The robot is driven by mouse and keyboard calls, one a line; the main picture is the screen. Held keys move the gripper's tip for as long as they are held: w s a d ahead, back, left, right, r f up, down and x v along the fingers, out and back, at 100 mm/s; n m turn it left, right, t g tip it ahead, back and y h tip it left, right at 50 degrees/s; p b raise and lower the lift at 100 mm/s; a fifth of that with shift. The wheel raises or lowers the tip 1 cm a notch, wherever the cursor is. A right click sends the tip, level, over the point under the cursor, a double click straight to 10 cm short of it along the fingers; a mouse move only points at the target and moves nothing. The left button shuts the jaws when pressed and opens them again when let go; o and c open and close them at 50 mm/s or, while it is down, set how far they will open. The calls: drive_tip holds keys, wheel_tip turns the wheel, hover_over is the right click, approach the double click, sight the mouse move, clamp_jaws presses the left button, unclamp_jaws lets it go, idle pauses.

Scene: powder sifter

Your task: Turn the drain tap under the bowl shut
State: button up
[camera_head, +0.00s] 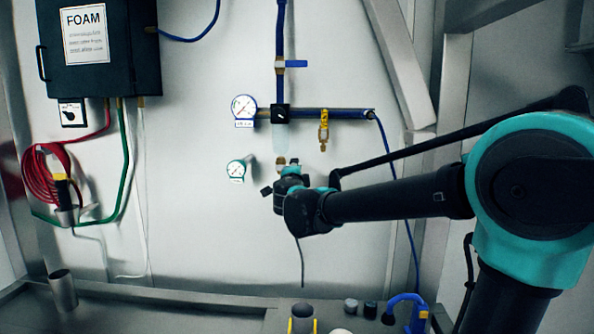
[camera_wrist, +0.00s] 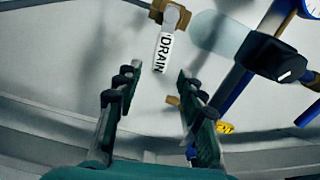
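The drain tap is a brass fitting (camera_wrist: 172,12) at the top of the wrist view. Its white lever (camera_wrist: 163,52), marked DRAIN, points down in that picture, roughly crosswise to the clear bowl (camera_wrist: 222,34) beside it. The bowl also shows in the head view (camera_head: 285,138), below a black block, with a bit of brass (camera_head: 281,160) under it. My gripper (camera_wrist: 158,74) is open, its two fingers apart and the lever's free end near the gap between their tips. In the head view my gripper (camera_head: 291,168) hides most of the tap.
A gauge (camera_head: 236,169) sits left of my gripper, with another gauge (camera_head: 243,107) above. A yellow fitting (camera_head: 323,132) hangs from the blue pipe (camera_head: 335,113) at upper right. A blue-handled valve (camera_head: 290,64) is higher. A bench with several small items lies below.

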drive_tip(key=s, duration=0.7)
drive_tip(key=shift+s, duration=0.3)
drive_tip(key=shift+a, duration=0.1)
drive_tip(key=shift+c, duration=0.4)
